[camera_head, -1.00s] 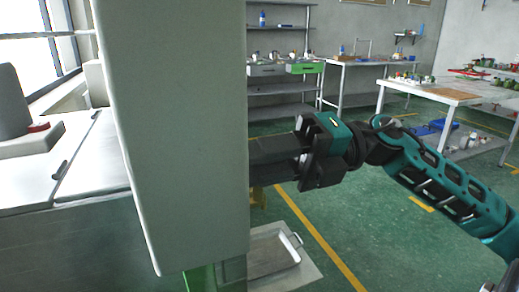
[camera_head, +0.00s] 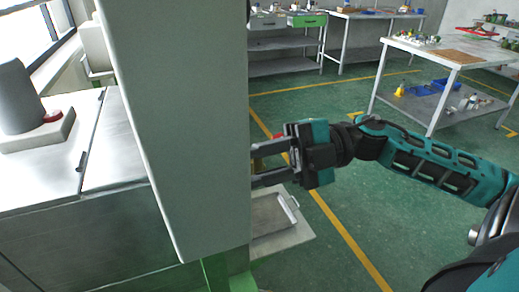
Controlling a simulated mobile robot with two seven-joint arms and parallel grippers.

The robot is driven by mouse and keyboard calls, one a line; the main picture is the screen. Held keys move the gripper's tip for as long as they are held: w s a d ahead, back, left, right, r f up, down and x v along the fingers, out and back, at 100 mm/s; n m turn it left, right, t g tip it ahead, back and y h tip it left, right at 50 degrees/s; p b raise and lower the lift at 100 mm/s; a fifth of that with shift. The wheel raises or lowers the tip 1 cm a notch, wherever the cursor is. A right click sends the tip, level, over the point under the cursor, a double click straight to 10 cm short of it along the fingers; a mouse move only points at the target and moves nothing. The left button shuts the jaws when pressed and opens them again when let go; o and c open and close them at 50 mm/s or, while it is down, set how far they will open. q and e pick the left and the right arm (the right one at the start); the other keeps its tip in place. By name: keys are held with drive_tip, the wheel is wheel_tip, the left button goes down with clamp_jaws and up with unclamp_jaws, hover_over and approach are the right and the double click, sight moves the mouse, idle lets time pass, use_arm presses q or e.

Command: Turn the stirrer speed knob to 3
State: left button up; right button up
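The stirrer speed knob cannot be made out in this view. A tall pale cabinet panel (camera_head: 185,120) stands close in front of me, and its right-hand side face is hidden. My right gripper (camera_head: 258,164) comes in from the right, level with the panel's right edge. Its two dark fingers point left and stand apart, with a gap between them. The fingertips end at the panel edge and may be partly hidden by it. Nothing can be seen held between them. My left gripper is not in view.
Left of the panel is a metal worktop (camera_head: 115,150) with a grey cylinder (camera_head: 18,95) on a base with a red button (camera_head: 52,116). A metal tray (camera_head: 273,214) sits low below the gripper. Workbenches (camera_head: 440,52) stand farther back, with open green floor between.

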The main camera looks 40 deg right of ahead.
drive_tip(key=shift+m, duration=0.4)
drive_tip(key=o, duration=1.1)
drive_tip(key=shift+c, duration=0.2)
drive_tip(key=v, duration=1.3)
drive_tip(key=shift+w+f, duration=0.1)
